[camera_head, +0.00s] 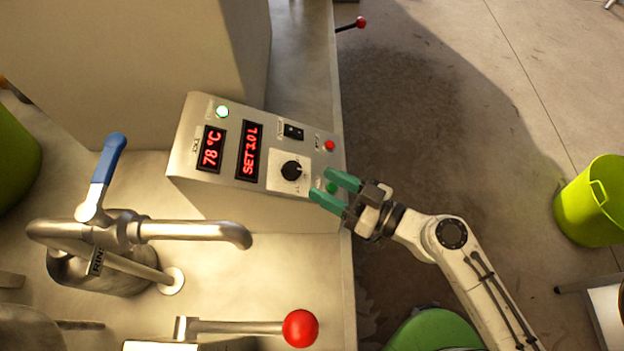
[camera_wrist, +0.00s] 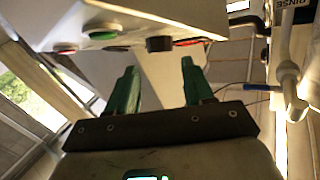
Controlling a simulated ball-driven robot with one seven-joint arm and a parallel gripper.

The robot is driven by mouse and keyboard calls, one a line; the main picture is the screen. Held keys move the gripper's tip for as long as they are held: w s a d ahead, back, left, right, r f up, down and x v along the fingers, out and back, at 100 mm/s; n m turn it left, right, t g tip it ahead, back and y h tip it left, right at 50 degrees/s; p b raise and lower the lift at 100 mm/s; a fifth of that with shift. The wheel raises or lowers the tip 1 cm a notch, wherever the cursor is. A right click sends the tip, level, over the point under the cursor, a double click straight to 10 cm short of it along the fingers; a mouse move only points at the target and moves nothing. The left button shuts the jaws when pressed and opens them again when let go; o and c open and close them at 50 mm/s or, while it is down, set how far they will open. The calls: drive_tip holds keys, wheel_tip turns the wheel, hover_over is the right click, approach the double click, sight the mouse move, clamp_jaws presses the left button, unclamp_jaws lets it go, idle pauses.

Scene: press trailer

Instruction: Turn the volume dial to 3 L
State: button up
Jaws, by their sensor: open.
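The volume dial (camera_head: 292,171) is a black knob on a pale square plate on the sloping control panel (camera_head: 228,115). The red display (camera_head: 250,150) beside it reads "SET 3.0 L". My gripper (camera_head: 330,188) has green fingers and is open and empty. In the head view its fingers are at the panel's lower right, to the right of the dial and apart from it, over or near a green button (camera_head: 331,187). In the wrist view the dark dial (camera_wrist: 159,44) stands out from the panel, beyond the open fingers (camera_wrist: 158,82).
A red button (camera_head: 329,146), a black switch (camera_head: 293,131), a lit green lamp (camera_head: 222,111) and a "78 °C" display (camera_head: 210,148) share the panel. A blue-handled tap (camera_head: 108,165) and a red-knobbed lever (camera_head: 300,328) stand on the counter. A lime bucket (camera_head: 590,205) is at right.

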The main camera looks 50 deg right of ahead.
drive_tip(key=shift+b+v, duration=1)
drive_tip(key=shift+v, duration=1.6)
drive_tip(key=shift+f, duration=0.1)
